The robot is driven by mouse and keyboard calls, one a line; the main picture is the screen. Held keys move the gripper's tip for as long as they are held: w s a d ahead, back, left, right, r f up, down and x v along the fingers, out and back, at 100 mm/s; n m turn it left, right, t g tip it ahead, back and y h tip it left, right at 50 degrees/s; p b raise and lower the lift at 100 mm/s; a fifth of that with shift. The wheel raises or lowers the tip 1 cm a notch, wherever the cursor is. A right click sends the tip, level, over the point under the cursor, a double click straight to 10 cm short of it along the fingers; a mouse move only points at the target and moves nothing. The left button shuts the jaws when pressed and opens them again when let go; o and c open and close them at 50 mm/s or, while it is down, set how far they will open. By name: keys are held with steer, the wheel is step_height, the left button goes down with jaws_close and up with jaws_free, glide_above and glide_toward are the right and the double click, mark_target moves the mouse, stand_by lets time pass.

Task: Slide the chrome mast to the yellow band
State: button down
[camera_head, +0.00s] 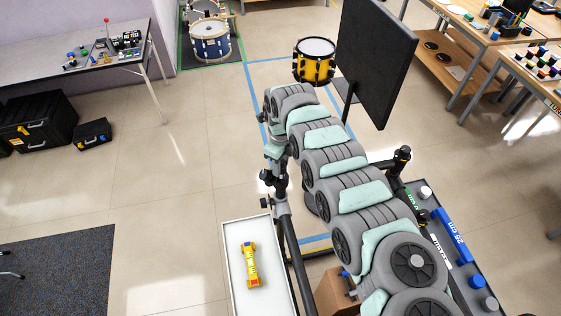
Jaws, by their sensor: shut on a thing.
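My arm runs from the lower right up to the middle of the view and bends down at its far end. My gripper (269,177) is small and dark below that bend, at the left upright of the drum rack. It is shut on the chrome mast (281,172), a thin upright post that shows only in part beside the jaws. The fingertips are too small to make out clearly. I cannot make out a yellow band on the mast.
A dark rack tube (291,250) runs toward the front. A white tray (231,262) with a yellow tool lies left of it. A black panel (374,60) and a yellow drum (314,62) stand beyond my arm. A blue 25 cm block (453,236) lies right.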

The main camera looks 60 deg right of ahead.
steer(key=shift+r, duration=0.1)
step_height(320, 180, up, 8)
steer(key=p, duration=0.9)
step_height(320, 180, up, 3)
steer(key=p, duration=0.2)
steer(key=shift+p, duration=0.35)
steer(key=shift+r, duration=2.4)
steer(key=shift+r+b, duration=0.4)
steer(key=shift+r, duration=0.6)
steer(key=c, duration=0.8)
jaws_free()
steer(key=shift+c, duration=0.2)
steer(key=shift+r, duration=0.1)
step_height(320, 180, up, 11)
steer(key=b, duration=0.1)
steer(key=shift+f, duration=0.2)
